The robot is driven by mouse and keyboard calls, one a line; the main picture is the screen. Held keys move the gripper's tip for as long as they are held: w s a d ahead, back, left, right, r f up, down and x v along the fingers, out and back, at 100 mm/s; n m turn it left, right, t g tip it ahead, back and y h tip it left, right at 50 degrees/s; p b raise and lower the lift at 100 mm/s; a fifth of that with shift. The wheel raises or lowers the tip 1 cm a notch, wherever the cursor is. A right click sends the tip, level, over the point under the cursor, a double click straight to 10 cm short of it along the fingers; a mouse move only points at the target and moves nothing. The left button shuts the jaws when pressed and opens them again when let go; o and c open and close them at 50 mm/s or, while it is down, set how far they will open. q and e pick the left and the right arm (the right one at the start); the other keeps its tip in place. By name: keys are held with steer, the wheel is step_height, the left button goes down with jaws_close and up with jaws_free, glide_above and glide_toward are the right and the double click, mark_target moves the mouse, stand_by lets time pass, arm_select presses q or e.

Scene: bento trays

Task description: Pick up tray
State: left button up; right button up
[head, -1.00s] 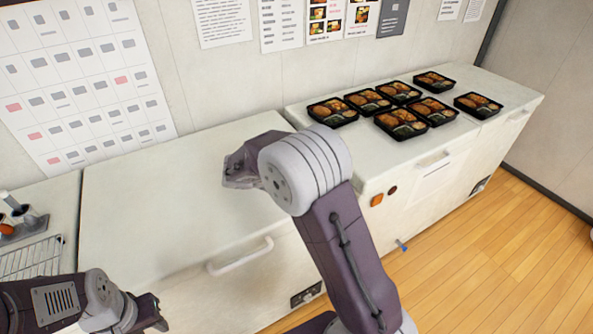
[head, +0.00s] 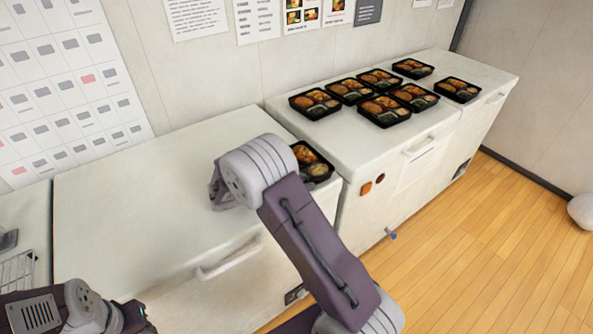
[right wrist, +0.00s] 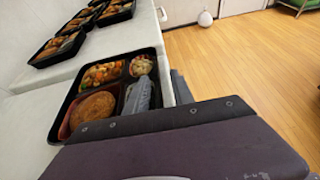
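A black bento tray (head: 313,160) with food in compartments lies on the right end of the near counter, partly hidden behind my right wrist. In the right wrist view the tray (right wrist: 51,137) is just beyond my gripper body, which hides its near edge. My left gripper (head: 142,318) is low at the bottom left, away from the trays. Its fingers are too unclear to read.
Several more black bento trays (head: 315,113) stand on the far counter (head: 340,150) at the right. The near counter (head: 130,200) is bare left of my right gripper. A handle (head: 228,262) sticks out of its front. Wooden floor (head: 500,220) lies to the right.

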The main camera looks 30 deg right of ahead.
steer(key=shift+x, duration=1.2)
steer(key=shift+w+a, duration=0.1)
jaws_close()
